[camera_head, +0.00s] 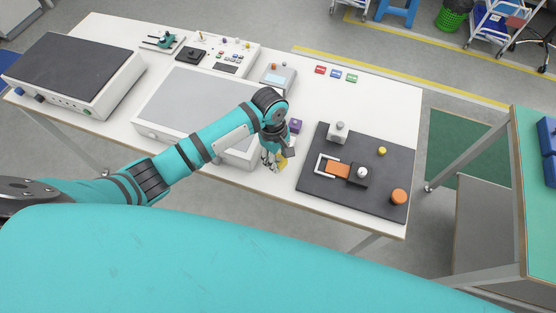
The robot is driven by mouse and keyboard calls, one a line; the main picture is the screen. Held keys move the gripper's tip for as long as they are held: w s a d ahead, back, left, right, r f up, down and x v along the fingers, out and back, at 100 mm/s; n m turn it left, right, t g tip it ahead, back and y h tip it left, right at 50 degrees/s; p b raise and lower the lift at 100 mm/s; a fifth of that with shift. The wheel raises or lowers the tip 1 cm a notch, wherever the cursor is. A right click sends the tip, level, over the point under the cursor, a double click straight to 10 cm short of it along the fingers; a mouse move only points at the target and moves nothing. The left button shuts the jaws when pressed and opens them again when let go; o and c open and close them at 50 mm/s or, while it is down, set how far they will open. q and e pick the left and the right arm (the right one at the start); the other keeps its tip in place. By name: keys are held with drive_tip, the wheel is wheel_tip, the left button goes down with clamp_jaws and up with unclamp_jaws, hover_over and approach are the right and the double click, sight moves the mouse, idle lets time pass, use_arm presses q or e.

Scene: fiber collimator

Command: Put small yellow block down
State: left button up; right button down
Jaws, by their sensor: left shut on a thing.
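A small yellow block (283,161) shows at the fingertips of my left gripper (272,165). The gripper is shut on it and points down near the front of the white table (275,189), just left of the dark grey board. Part of the block is hidden by the fingers. I cannot tell whether the block touches the table. My right gripper is not in view.
The dark board (315,183) carries a grey fixture (338,133), an orange piece (338,170), a yellow knob (382,151) and an orange knob (398,197). A purple block (296,125) stands behind the gripper. Red (320,70), blue (337,74) and green (351,78) blocks lie farther back.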

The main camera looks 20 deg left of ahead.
sight(278, 162)
use_arm(q)
drive_tip(key=shift+w+a+f, duration=0.1)
drive_tip(key=shift+w+f, duration=0.05)
drive_tip(key=shift+f, duration=0.75)
drive_tip(key=shift+w+f, duration=0.1)
drive_tip(key=shift+f, duration=0.75)
drive_tip(key=shift+f, duration=0.15)
drive_tip(key=o, duration=1.2)
drive_tip(key=shift+c, duration=0.2)
drive_tip(key=r, duration=0.4)
drive_tip(key=a+r, duration=0.1)
drive_tip(key=r, duration=0.7)
drive_tip(key=shift+w+a+r, duration=0.15)
drive_tip(key=shift+w, duration=0.15)
